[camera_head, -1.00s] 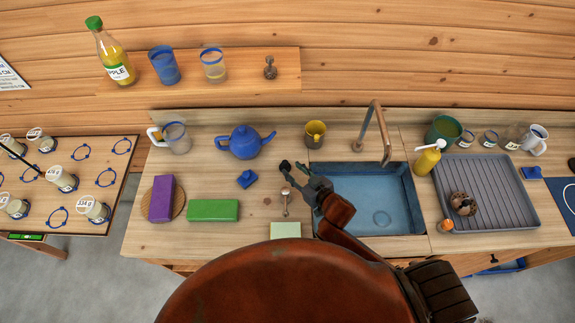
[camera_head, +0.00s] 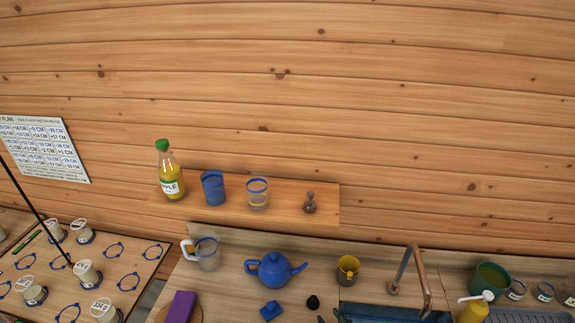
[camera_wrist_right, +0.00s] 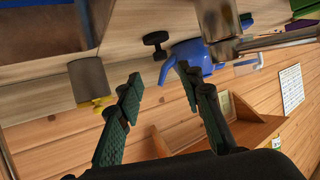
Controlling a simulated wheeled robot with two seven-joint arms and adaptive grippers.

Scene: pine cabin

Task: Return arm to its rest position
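My right gripper (camera_head: 330,317) barely shows at the bottom edge of the head view, with only dark fingertips in the picture. In the right wrist view its two fingers (camera_wrist_right: 158,77) are spread apart with nothing between them. Beyond the fingers lie a small black knob-like object (camera_wrist_right: 155,40) and the blue teapot (camera_wrist_right: 188,52). In the head view the black object (camera_head: 313,302) is just above the fingertips, and the teapot (camera_head: 274,269) stands up and to the left. The rest of my right arm is below the head view. My left gripper is not in view.
A yellow-lined cup (camera_head: 347,270), a faucet (camera_head: 420,280) and a yellow dispenser (camera_head: 473,312) stand along the counter. A wall shelf (camera_head: 325,205) holds a juice bottle (camera_head: 171,176), two cups and a small object. Several jars stand on the left table (camera_head: 140,255).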

